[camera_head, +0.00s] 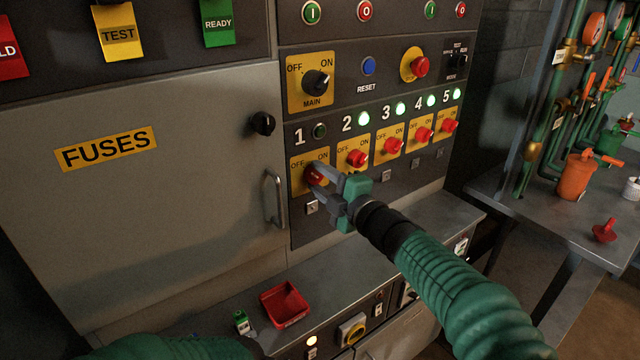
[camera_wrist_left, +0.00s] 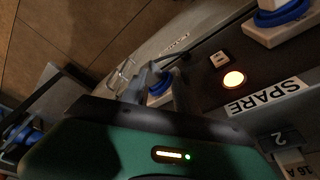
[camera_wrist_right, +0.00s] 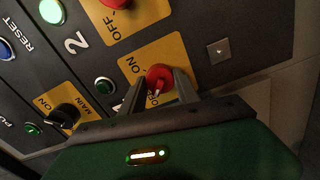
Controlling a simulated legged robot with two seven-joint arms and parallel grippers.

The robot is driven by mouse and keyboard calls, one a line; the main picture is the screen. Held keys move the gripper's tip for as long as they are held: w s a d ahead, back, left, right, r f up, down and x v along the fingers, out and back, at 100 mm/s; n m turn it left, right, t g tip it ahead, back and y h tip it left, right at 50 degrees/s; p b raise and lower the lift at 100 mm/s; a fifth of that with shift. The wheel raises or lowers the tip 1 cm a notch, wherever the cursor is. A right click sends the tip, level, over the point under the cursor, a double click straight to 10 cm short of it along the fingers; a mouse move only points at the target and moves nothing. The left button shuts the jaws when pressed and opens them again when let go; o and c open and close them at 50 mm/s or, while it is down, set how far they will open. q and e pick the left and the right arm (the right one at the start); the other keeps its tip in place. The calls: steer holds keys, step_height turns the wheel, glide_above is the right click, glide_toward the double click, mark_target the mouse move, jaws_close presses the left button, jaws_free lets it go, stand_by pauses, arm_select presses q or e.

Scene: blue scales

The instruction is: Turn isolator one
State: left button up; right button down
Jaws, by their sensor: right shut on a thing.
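Isolator one is a red knob (camera_head: 314,174) on a yellow OFF/ON plate under the numeral 1, at the left end of the isolator row. My right gripper (camera_head: 326,176) is at it, its fingers closed around the knob. In the right wrist view the red knob (camera_wrist_right: 159,77) sits between the two fingertips (camera_wrist_right: 158,88). The small lamp above isolator one (camera_head: 320,131) is dark. My left gripper (camera_wrist_left: 160,85) shows in the left wrist view near the lower console; I cannot tell whether its jaws are open.
Isolators two (camera_head: 357,158) to five stand to the right, with lit green lamps above them. The fuse door handle (camera_head: 274,199) is just left of the gripper. A red tray (camera_head: 284,304) lies on the ledge below.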

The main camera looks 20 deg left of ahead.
steer(key=shift+s+a+f, duration=0.15)
steer(key=shift+a+f, duration=0.05)
steer(key=shift+f, duration=0.25)
steer(key=c, duration=1.3)
jaws_free()
steer(key=shift+c, duration=0.2)
steer(key=o, duration=0.4)
steer(key=shift+s+r, duration=0.1)
steer(key=shift+r, duration=0.05)
steer(key=shift+o, duration=0.2)
steer(key=shift+r, duration=0.1)
steer(key=v, duration=1.6)
steer(key=shift+s+d, duration=0.15)
steer(key=shift+d, duration=0.25)
